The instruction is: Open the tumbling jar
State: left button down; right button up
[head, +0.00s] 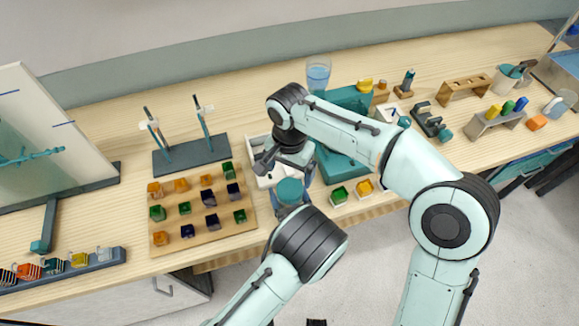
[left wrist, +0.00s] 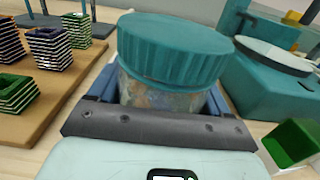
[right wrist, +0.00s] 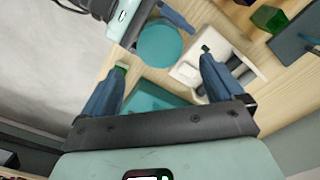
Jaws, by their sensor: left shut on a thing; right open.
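The tumbling jar is a clear glass jar (left wrist: 165,97) with speckled contents and a ribbed teal lid (left wrist: 175,48). In the left wrist view it stands upright between the fingers of my left gripper (left wrist: 160,88), which is shut around the glass below the lid. The lid is on the jar. It also shows in the head view (head: 290,190) and as a teal disc in the right wrist view (right wrist: 158,44). My right gripper (right wrist: 162,60) is open and empty, with the lid beyond its spread fingers, apart from them. In the head view my arms partly hide the jar.
A wooden board with colored cubes (head: 246,228) lies left of the jar. A white tray (head: 258,147) and a teal machine (head: 345,165) are close by. Green and orange cubes in small trays (head: 340,196) sit at the bench's front edge. A glass of water (head: 318,73) stands behind.

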aim_at(290, 188)
notch_tip(290, 188, down, 7)
jog(key=shift+f, duration=0.2)
dwell(0.3)
